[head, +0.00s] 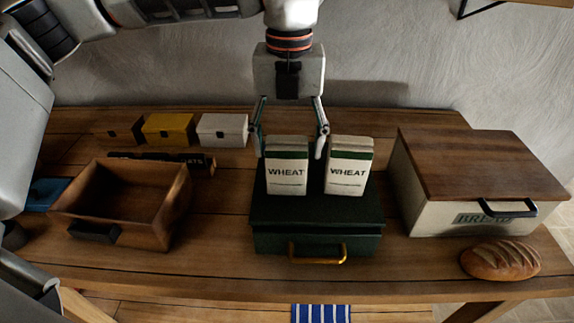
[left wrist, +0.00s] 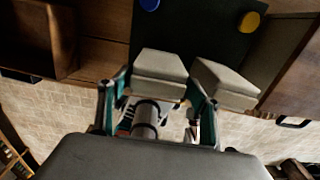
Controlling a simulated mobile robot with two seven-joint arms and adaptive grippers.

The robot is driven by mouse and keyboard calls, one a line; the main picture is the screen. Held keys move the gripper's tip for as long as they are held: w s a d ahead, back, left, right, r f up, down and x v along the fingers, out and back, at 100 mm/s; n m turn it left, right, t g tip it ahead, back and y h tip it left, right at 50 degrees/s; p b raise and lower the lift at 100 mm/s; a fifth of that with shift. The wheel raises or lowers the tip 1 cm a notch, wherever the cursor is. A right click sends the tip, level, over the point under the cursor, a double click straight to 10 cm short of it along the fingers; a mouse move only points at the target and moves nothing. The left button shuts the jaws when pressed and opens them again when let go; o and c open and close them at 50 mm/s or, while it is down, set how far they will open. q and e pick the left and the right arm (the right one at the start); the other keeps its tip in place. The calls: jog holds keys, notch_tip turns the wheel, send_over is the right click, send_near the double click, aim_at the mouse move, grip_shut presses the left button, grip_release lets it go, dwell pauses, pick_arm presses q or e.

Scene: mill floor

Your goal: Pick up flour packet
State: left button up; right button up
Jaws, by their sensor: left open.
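Two white and green flour packets marked WHEAT, a left one (head: 287,177) and a right one (head: 348,172), stand upright side by side on a dark green box (head: 318,212) with a brass handle. My left gripper (head: 289,150) points down from above, open, with one finger on each side of the left packet's top; its right finger is at the gap between the packets. My right gripper is not seen.
A bread box (head: 470,185) with a wooden lid stands right, a loaf (head: 500,260) in front of it. An open wooden drawer-like box (head: 130,195) is left. Small yellow (head: 169,129) and white (head: 222,130) boxes stand behind, near a dark cylinder (head: 190,161).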

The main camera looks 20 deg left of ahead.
aim_at(287, 164)
pick_arm(q)
jog(key=shift+a+f, duration=0.2)
jog(key=shift+f, duration=2.5)
jog(key=c, duration=1.2)
